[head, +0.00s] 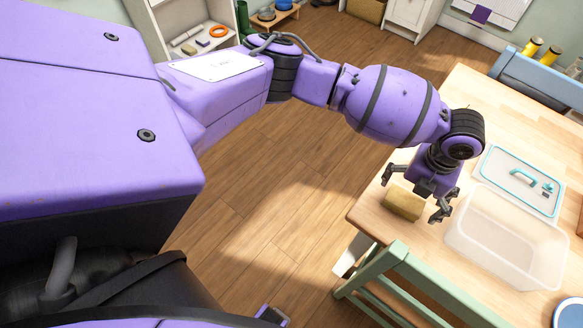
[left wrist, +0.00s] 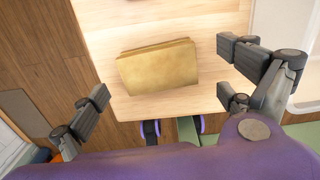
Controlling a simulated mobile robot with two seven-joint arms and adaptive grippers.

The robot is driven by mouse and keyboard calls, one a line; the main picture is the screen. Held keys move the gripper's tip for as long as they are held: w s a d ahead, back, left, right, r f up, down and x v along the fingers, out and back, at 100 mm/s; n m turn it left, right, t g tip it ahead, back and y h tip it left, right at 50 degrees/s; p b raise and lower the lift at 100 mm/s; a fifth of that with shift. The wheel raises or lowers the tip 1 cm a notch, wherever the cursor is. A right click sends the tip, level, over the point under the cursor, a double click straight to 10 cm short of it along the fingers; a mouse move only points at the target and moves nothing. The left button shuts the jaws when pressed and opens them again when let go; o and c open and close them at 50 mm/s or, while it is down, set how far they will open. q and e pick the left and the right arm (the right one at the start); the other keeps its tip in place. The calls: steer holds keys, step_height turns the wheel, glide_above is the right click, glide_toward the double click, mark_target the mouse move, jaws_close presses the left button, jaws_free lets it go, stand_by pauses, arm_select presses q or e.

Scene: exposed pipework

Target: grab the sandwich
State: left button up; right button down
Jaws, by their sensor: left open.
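The sandwich (head: 403,204) is a tan, bread-coloured block lying near the corner of the wooden table. It also shows in the left wrist view (left wrist: 157,68), flat on the table top, with its front face towards my gripper. My left gripper (head: 419,197) is over the sandwich with its jaws spread wide, one finger on each side of it in the picture. In the left wrist view the open fingers (left wrist: 165,100) stand apart from the sandwich, which lies between and a little beyond them.
A clear plastic container (head: 505,245) stands on the table (head: 465,105) just right of the gripper. A green chair (head: 400,270) stands at the table's near edge, and a blue chair (head: 540,78) at the far side.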

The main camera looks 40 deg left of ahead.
mark_target(406, 200)
arm_select(q)
step_height(406, 200, down, 3)
steer(key=shift+a+f, duration=0.1)
steer(key=shift+a, duration=0.05)
steer(key=c, duration=1.2)
steer(key=shift+r, duration=0.25)
steer(key=shift+c, duration=0.5)
